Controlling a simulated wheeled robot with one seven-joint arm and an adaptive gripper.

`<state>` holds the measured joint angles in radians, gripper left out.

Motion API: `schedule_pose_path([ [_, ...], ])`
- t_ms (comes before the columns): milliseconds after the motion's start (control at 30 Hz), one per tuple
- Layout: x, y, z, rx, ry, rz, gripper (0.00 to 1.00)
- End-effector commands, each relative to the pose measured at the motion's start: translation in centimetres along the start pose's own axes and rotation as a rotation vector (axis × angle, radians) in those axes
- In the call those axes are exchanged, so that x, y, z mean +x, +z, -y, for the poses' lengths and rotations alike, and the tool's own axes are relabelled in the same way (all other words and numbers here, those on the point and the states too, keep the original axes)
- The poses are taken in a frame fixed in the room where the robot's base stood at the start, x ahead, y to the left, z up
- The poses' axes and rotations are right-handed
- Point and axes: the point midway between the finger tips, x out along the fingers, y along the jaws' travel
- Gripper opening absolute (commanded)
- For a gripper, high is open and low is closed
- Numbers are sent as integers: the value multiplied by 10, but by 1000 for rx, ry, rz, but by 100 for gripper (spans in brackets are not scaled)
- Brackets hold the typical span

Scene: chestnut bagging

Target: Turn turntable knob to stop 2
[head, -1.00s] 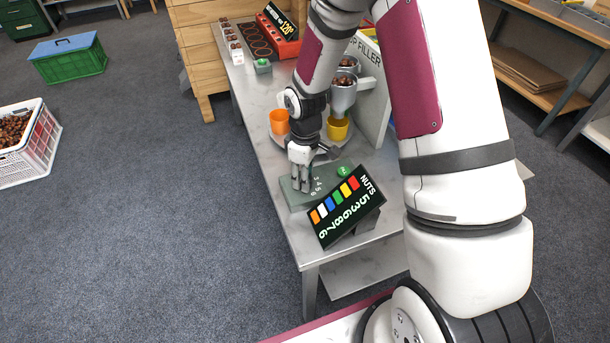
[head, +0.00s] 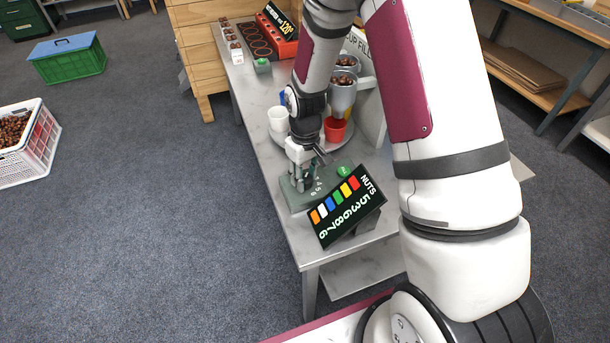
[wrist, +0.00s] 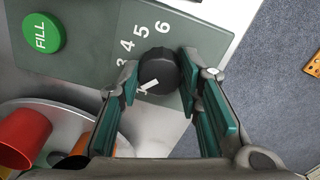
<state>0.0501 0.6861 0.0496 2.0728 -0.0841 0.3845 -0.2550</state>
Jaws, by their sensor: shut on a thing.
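The black turntable knob (wrist: 160,72) sits on the grey-green control panel (wrist: 85,62), which also shows in the head view (head: 297,205). My gripper (wrist: 157,82) is shut on the knob, one finger on each side; the head view shows it (head: 302,187) low over the panel. The knob's white pointer faces lower left in the wrist view, past the printed 3. The turntable (wrist: 60,107) carries cups, with a red cup (head: 335,129) beneath the nut dispenser and a white cup (head: 277,117) at left.
A green FILL button (wrist: 43,34) is on the same panel. A tilted NUTS display (head: 346,212) stands close in front of the panel. The metal table (head: 262,140) has bare room along its left side. A red tray (head: 283,45) is at the back.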

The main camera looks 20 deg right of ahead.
Motion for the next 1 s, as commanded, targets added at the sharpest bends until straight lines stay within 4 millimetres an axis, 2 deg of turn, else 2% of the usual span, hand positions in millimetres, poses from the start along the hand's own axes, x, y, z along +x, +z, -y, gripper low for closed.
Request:
schedule_pose_path([
  [633,0,0,0,60,0,0,4],
  [667,0,0,0,60,0,0,39],
  [700,0,0,0,60,0,0,48],
  [733,0,0,0,60,0,0,53],
  [1000,0,0,0,59,0,0,53],
])
